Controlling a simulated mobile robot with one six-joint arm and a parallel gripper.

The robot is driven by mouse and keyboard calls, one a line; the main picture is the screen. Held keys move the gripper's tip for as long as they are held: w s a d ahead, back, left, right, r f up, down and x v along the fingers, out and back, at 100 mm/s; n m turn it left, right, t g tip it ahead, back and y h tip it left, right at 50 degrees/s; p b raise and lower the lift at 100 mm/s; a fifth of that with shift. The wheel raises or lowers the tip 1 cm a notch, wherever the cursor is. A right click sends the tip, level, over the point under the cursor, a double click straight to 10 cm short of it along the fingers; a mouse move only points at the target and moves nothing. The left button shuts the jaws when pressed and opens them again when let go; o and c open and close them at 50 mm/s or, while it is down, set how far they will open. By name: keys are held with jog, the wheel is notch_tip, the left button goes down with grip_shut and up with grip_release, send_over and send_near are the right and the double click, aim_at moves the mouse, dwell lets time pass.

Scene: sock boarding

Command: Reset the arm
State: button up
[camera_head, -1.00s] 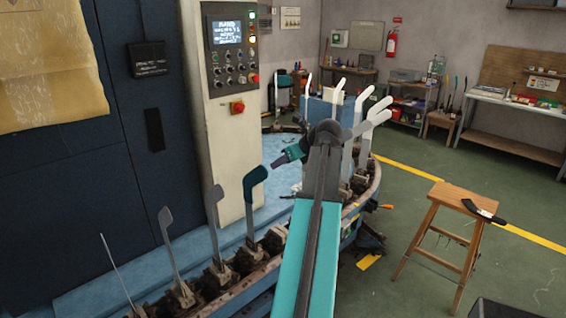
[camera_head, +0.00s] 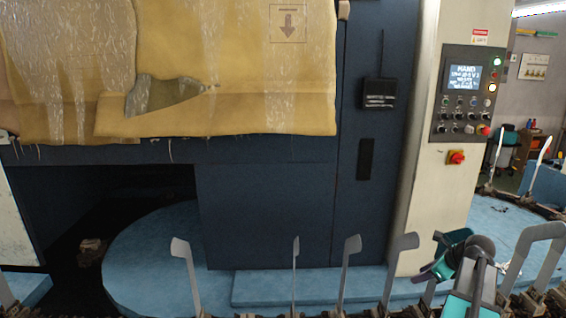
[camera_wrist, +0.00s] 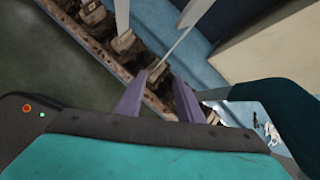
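My gripper (camera_head: 428,274) is at the lower right of the head view, at the end of my teal arm. In the wrist view its two purple-grey fingers (camera_wrist: 161,82) stand apart with nothing held between them. A board with a dark teal sock (camera_head: 455,237) stands just behind my gripper in the head view. It also shows large at the right of the wrist view (camera_wrist: 268,100), beside the fingers. Its lower part is hidden by my arm in the head view.
Bare grey boards (camera_head: 347,258) stand upright in a row along the machine's front edge. The dark blue machine body (camera_head: 265,210) with tan curtains (camera_head: 240,70) fills the back. A control panel (camera_head: 468,95) is at right. A blue platform (camera_head: 150,255) lies below.

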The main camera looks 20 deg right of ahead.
jog(key=w+a+f+n+g+y+b, duration=0.15)
jog(key=a+f+n, duration=0.35)
jog(key=a+f, duration=0.65)
jog(key=w+a+f+n+g+y, duration=0.1)
jog(key=w+a+f+n+g, duration=0.3)
jog(key=a+f, duration=0.75)
jog(key=s+a+f+n+g, duration=0.1)
jog(key=s+a+f+n, duration=0.4)
jog(key=a, duration=0.3)
jog(key=s+a+f+n+g, duration=0.2)
jog(key=a+f+n, duration=0.2)
jog(key=a+f, duration=0.35)
jog(key=s+a+f+n+g+h, duration=0.1)
jog(key=s+a+f+n, duration=0.3)
jog(key=s, duration=0.3)
jog(key=s+a+f+n+g+b, duration=0.1)
jog(key=s+a+f+n+g, duration=0.1)
jog(key=s+a+f+n, duration=0.2)
jog(key=s+a+f+n+g+h+b, duration=0.1)
jog(key=s+a+f+n, duration=0.3)
jog(key=s, duration=0.5)
jog(key=shift+s+a+f+n+h, duration=0.3)
jog(key=shift+a+n+h, duration=0.05)
jog(key=shift+a+n, duration=0.9)
jog(key=shift+g, duration=0.25)
